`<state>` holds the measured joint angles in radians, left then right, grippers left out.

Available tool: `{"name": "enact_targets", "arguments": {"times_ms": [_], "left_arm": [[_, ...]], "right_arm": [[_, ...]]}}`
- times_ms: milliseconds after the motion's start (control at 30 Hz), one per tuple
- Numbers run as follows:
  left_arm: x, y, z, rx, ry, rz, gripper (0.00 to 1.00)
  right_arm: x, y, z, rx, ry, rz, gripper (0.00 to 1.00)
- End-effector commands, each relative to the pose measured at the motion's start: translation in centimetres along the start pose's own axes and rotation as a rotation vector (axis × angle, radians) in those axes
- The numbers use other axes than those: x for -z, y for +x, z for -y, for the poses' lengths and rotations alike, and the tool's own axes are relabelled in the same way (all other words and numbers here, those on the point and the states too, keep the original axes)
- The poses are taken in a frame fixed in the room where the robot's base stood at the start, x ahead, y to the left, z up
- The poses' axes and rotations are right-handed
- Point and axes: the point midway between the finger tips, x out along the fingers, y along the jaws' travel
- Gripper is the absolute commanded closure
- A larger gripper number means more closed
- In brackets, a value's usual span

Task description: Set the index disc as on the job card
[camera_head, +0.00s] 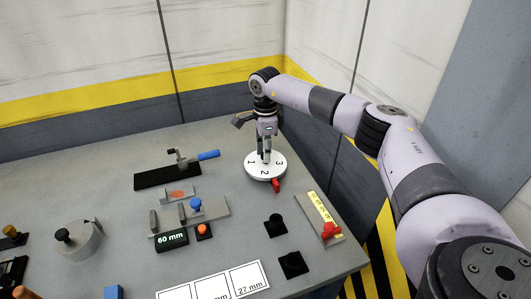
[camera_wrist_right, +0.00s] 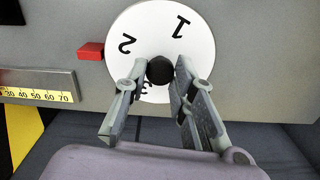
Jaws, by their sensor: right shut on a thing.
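The index disc (camera_head: 252,171) is a white round plate marked 1, 2 and 3, lying on the bench. A red pointer (camera_head: 277,185) sits at its edge, nearest the 2. The disc (camera_wrist_right: 200,38) and red pointer (camera_wrist_right: 91,51) also show in the right wrist view, with the 3 partly hidden. My right gripper (camera_head: 266,158) points down over the disc, shut on its black centre knob (camera_wrist_right: 160,70). White cards (camera_head: 249,279) lie at the front edge, partly cut off; one reads 27 mm. My left gripper is out of view.
A slide scale with a red tab (camera_head: 330,230) lies right of the disc. Black blocks (camera_head: 291,263), a 60 mm display (camera_head: 171,240) and a grey fixture with a blue knob (camera_head: 195,204) stand in front. A blue-handled clamp (camera_head: 208,155) is left. Walls stand behind.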

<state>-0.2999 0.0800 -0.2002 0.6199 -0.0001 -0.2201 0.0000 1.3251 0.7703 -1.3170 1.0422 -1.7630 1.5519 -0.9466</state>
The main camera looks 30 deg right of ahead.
Motion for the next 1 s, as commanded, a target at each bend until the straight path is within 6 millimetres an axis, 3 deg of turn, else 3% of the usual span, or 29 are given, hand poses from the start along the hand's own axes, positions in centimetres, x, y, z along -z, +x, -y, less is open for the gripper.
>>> {"name": "enact_targets", "arguments": {"times_ms": [500,1000], "left_arm": [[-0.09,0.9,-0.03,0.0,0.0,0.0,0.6],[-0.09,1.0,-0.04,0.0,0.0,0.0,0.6]], "right_arm": [[-0.01,-0.06,0.08,0.003,-0.346,0.001,1.0],[-0.02,-0.11,0.07,0.003,-0.417,0.001,1.0]]}}
